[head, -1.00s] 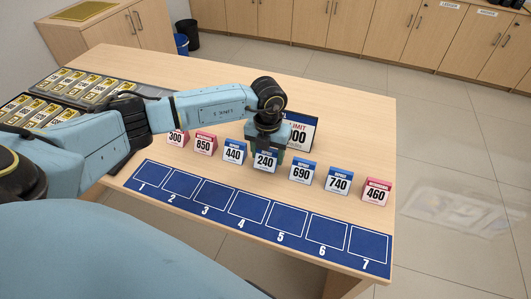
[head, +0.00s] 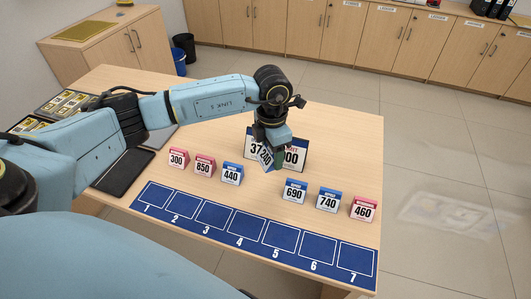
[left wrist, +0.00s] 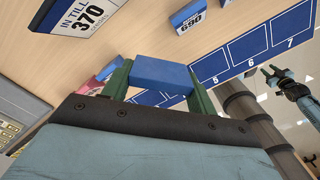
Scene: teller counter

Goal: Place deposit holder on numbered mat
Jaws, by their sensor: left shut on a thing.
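My left gripper (head: 267,146) is shut on the blue-and-white deposit holder marked 240 (head: 265,158). The holder is tilted and raised above the table, in front of the till sign; its blue top (left wrist: 160,72) shows between the green fingers in the left wrist view. The blue numbered mat (head: 247,228), with squares 1 to 7, lies empty along the near table edge. Blue holders 440 (head: 232,173), 690 (head: 294,191) and 740 (head: 328,200) stand behind it. A small gripper (left wrist: 267,73), apparently my right one, shows in the left wrist view; its jaws are unclear.
Pink holders 300 (head: 178,157), 850 (head: 204,165) and 460 (head: 363,208) stand in the same row. A till sign (head: 292,152) stands behind the gap between 440 and 690. A dark tray (head: 125,172) lies at the left.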

